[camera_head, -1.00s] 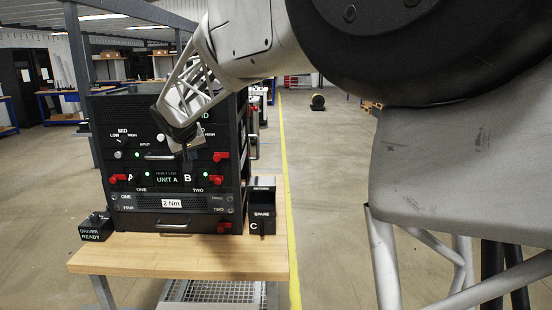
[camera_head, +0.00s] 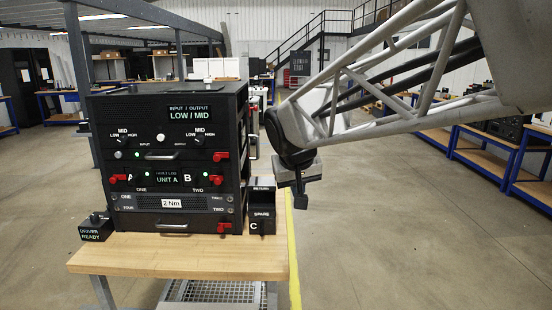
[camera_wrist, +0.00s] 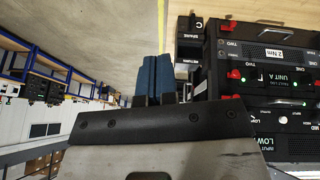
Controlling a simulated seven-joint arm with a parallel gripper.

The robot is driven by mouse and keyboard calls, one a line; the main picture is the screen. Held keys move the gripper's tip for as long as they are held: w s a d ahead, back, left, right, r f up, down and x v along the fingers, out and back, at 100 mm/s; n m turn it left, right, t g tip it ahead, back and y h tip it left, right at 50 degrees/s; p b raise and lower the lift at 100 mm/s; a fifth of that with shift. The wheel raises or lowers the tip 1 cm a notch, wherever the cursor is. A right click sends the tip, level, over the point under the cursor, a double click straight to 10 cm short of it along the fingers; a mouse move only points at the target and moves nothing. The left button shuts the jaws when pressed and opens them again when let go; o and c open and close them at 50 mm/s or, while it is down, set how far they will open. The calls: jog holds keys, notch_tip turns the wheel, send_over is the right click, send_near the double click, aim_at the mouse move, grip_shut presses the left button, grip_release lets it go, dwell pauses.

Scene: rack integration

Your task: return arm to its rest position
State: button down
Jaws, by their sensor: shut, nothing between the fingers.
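My gripper (camera_head: 300,202) hangs to the right of the black rack (camera_head: 131,101) in the head view, beyond the right edge of the wooden bench, pointing down and touching nothing. Its fingers are shut and empty. In the wrist view the two blue fingers (camera_wrist: 153,76) lie side by side. My lattice arm reaches in from the upper right. The rack stands upright on the bench, its display reading LOW/MID, with UNIT A and 2 Nm labels lower down. The rack also shows at the right of the wrist view (camera_wrist: 268,62), turned upside down.
The wooden bench (camera_head: 170,262) carries a DRIVER READY box (camera_head: 96,229) at left and a RETURN/SPARE box (camera_head: 262,215) close to my gripper's left. A yellow floor line (camera_head: 293,260) runs beside it. Blue-framed benches (camera_head: 490,165) stand far right. The floor between is clear.

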jog(key=s+d+f, duration=0.3)
jog(key=s+d, duration=0.1)
jog(key=s, duration=0.5)
jog(key=s+d+f+m+g, duration=0.1)
jog(key=s+d+f, duration=0.3)
jog(key=s, duration=0.5)
jog(key=s+d+f+m+g, duration=0.1)
jog(key=s+d+f, duration=0.3)
jog(key=s, duration=0.5)
jog(key=shift+d+y, duration=0.3)
jog(key=shift+d, duration=0.6)
